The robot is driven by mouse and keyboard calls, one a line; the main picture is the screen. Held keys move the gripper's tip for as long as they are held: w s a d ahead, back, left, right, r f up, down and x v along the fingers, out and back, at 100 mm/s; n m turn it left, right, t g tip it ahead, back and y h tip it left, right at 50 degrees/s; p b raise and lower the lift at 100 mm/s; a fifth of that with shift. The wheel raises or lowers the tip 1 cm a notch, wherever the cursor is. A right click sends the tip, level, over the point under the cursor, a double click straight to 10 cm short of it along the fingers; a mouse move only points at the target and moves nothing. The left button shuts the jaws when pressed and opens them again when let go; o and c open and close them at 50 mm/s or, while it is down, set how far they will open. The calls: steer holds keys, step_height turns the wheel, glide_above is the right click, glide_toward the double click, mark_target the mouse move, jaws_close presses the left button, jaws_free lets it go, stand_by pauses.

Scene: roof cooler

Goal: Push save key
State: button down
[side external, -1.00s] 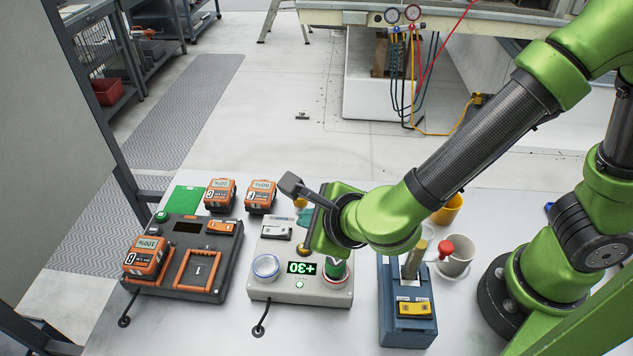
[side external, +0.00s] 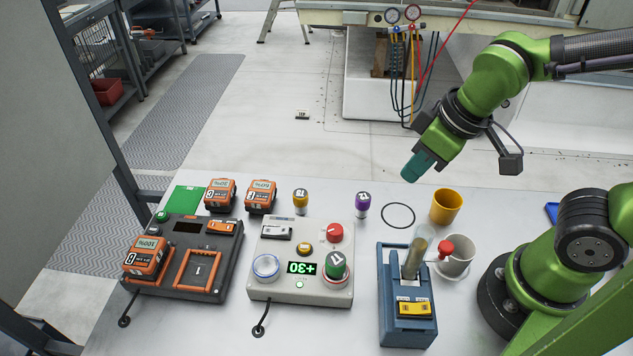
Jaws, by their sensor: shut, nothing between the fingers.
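A light grey control box (side external: 262,290) stands on the white table at the centre. Its green display (side external: 301,268) appears to show "+30". On its top are a red button (side external: 335,232), a small yellow button (side external: 304,248), a blue-ringed round pad (side external: 266,267) and a green cylinder (side external: 336,265) in a ringed seat. I cannot read which key is marked save. My gripper (side external: 417,168), with teal fingertips, is shut and empty, raised above the table's far side, to the upper right of the box and apart from it.
A dark charger (side external: 205,284) with orange batteries stands left of the box. A blue holder (side external: 405,335) and a white cup (side external: 456,262) stand to its right. Yellow (side external: 301,202) and purple (side external: 362,205) cylinders, a black ring (side external: 398,215) and a yellow cup (side external: 446,206) lie behind.

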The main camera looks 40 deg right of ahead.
steer(key=d+r+m+t+y, duration=0.1)
steer(key=d+r+m+t, duration=0.2)
steer(key=d+r+m, duration=0.2)
steer(key=shift+s+r+m, duration=0.2)
steer(key=shift+r+m, duration=0.4)
steer(key=shift+m, duration=0.4)
